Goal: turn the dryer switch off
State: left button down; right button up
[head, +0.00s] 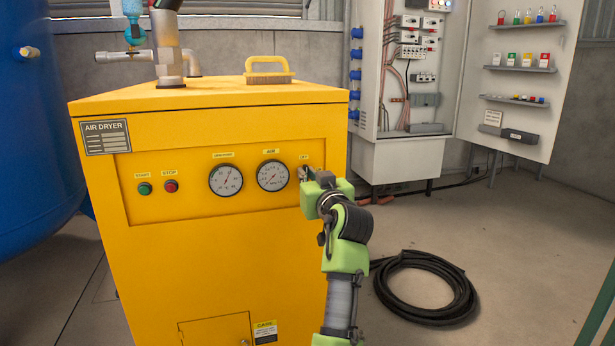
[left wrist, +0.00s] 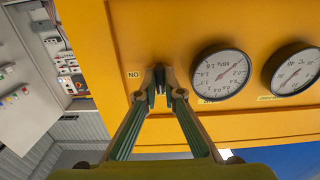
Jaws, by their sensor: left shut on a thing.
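The yellow air dryer (head: 220,270) stands in front of me, with its dryer switch (head: 305,173) at the right end of the front panel, right of two round gauges. My left gripper (head: 307,177) reaches the panel there and hides most of the switch. In the left wrist view, which is turned nearly upside down, the left gripper's fingertips (left wrist: 160,88) are shut on the small dark switch (left wrist: 159,74). A small label (left wrist: 134,74) beside it seems to read ON upside down. The switch's setting cannot be told. My right gripper is not in view.
The panel also has a green button (head: 144,189), a red button (head: 171,186) and gauges (head: 225,180). A brush (head: 268,78) lies on top of the dryer. A coiled black hose (head: 425,288) lies on the floor at right. An open electrical cabinet (head: 400,150) stands behind.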

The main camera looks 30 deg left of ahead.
pick_arm(q)
jog(key=c, duration=2.2)
grip_release()
jog(key=shift+f, duration=0.15)
jog(key=shift+o, duration=0.2)
